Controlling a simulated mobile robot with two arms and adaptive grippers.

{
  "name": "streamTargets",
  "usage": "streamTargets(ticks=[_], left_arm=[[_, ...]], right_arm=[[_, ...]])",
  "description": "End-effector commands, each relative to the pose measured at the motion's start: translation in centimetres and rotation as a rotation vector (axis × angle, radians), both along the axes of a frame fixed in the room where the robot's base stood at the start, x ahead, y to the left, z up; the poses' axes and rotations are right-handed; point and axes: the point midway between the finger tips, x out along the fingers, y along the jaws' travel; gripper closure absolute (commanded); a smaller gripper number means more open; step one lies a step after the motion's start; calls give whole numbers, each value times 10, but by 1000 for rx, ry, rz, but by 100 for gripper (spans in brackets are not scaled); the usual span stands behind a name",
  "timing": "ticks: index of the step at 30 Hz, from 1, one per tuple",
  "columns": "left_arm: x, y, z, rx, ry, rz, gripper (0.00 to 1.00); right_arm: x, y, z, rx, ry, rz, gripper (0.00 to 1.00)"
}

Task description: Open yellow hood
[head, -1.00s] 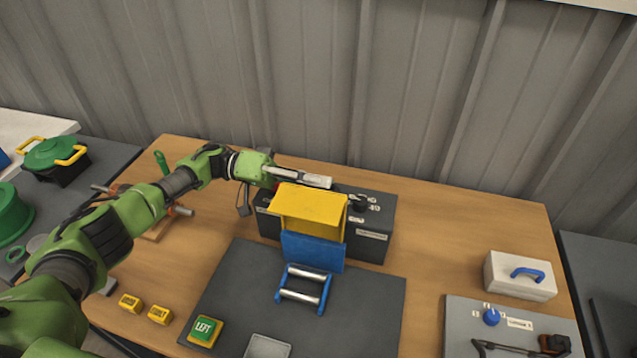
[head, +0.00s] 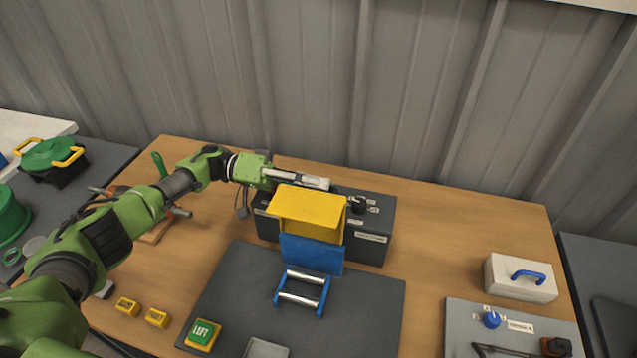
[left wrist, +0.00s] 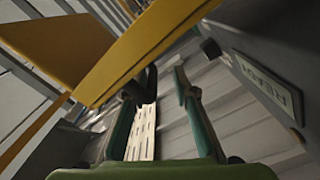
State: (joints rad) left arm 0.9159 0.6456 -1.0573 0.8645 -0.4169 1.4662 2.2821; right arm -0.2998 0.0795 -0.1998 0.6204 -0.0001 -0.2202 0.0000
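The yellow hood (head: 308,207) sits at the front of a dark grey box (head: 376,218) on the wooden table, above a blue panel (head: 312,254). Its yellow top and front lip face me. My left gripper (head: 322,185) reaches in from the left just behind the hood, low over the box. In the left wrist view the gripper's two green fingers (left wrist: 157,88) are apart with nothing between them. The hood's yellow edge (left wrist: 150,50) crosses the upper left there, close to the fingers. I cannot tell whether they touch. My right gripper is not in view.
A black knob (head: 357,204) stands on the box, right of the hood. A blue stand with metal rollers (head: 302,290) is in front. A green-topped button (head: 203,334) is at front left, a white case (head: 520,277) at right. The table between box and case is clear.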

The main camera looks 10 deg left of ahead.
Motion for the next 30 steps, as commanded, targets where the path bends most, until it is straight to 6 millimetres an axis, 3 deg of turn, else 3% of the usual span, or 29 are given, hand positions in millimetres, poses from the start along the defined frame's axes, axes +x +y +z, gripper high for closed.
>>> streamTargets(ticks=[8, 16, 21, 30], left_arm=[[2, 9, 1, 0, -1, 6, 74], [3, 53, 0, 4, 0, 8, 74], [3, 69, -1, 5, 3, 5, 74], [3, 75, 0, 2, 0, 2, 74]], right_arm=[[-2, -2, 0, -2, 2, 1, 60], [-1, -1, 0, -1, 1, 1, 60], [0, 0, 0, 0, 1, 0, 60], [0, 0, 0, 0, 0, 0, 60]])
